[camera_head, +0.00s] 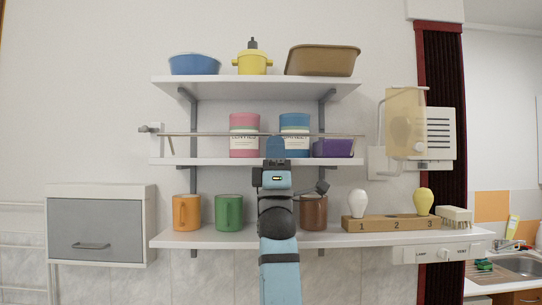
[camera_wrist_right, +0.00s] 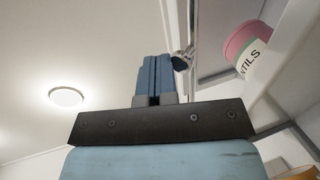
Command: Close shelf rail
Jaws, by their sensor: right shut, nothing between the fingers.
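The shelf rail (camera_head: 210,134) is a thin metal bar running across the front of the middle shelf (camera_head: 200,161), in front of the canisters. My left gripper is out of view.
Mugs, including a green one (camera_head: 229,212), and a numbered wooden block (camera_head: 392,224) stand on the lower shelf. A bowl and pots stand above.

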